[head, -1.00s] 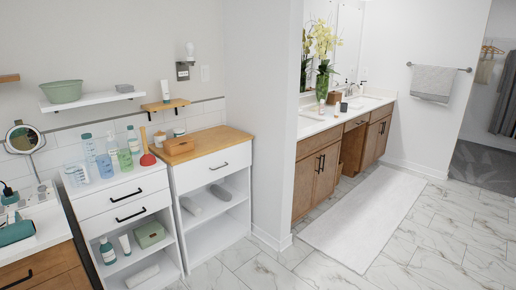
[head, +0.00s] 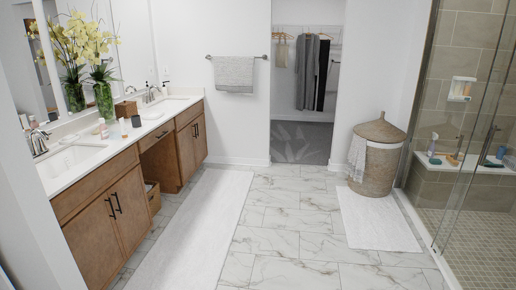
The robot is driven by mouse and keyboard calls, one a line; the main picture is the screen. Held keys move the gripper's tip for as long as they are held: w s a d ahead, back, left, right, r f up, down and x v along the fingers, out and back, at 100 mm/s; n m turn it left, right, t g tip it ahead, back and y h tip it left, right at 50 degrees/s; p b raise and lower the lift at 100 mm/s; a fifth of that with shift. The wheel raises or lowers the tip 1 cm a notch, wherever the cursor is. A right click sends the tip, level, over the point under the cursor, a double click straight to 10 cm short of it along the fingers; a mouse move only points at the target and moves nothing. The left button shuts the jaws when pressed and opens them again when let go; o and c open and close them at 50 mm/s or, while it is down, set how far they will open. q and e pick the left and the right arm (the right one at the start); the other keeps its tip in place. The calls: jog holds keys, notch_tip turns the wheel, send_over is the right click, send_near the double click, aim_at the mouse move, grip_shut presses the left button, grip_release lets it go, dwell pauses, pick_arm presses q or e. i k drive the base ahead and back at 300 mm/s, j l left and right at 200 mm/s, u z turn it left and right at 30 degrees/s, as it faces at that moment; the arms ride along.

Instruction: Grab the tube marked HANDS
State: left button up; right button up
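No tube with a readable HANDS marking shows in the head view now. Small containers stand on the vanity counter (head: 72,178): a pale pinkish bottle (head: 103,128), a white one (head: 123,127) and a dark one (head: 136,121). Their labels are too small to read. Several small bottles also sit on the shower bench (head: 468,160), too small to identify. Neither of my grippers is in view.
A white runner (head: 200,225) lies along the wooden vanity (head: 105,215). A wicker hamper (head: 376,160) stands by a bath mat (head: 378,220) and the glass shower (head: 475,120). Marble floor (head: 285,225) is clear in the middle, leading to a closet doorway (head: 300,140).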

aim_at(124, 130)
jog(key=i+l, duration=0.1)
jog(key=i, duration=1.75)
